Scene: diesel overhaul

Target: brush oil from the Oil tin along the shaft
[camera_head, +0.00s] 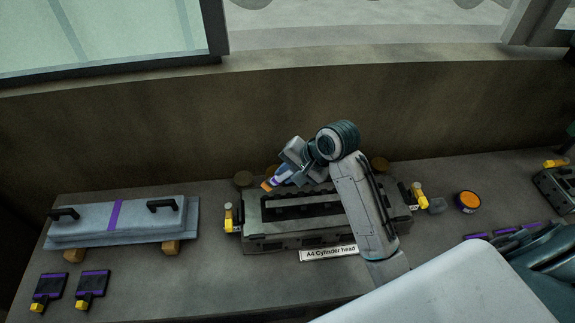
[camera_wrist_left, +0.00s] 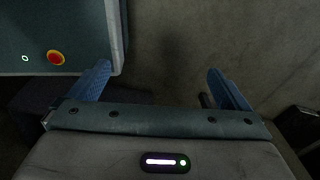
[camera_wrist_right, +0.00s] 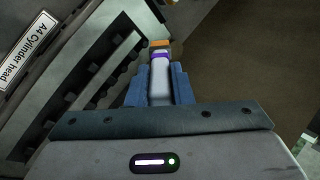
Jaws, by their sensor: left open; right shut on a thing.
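My right gripper (camera_head: 284,174) is shut on a brush with an orange tip and a purple band. The brush (camera_head: 268,184) is tilted over the far left part of the block labelled A4 Cylinder head (camera_head: 275,241). In the right wrist view the brush (camera_wrist_right: 159,55) points away between the fingers. I cannot tell whether its tip touches anything. A long dark recess runs along the block's top; a shaft in it is not clear. A round tin with an orange top (camera_head: 468,202), possibly the Oil tin, stands to the right. My left gripper (camera_wrist_left: 160,85) is open and empty.
A long grey cover with black handles (camera_head: 155,222) lies on blocks at the left. Two dark, yellow-tipped items (camera_head: 91,284) lie in front of it. Yellow-topped clamps (camera_head: 228,219) flank the cylinder head. A wall (camera_head: 130,130) stands behind the bench.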

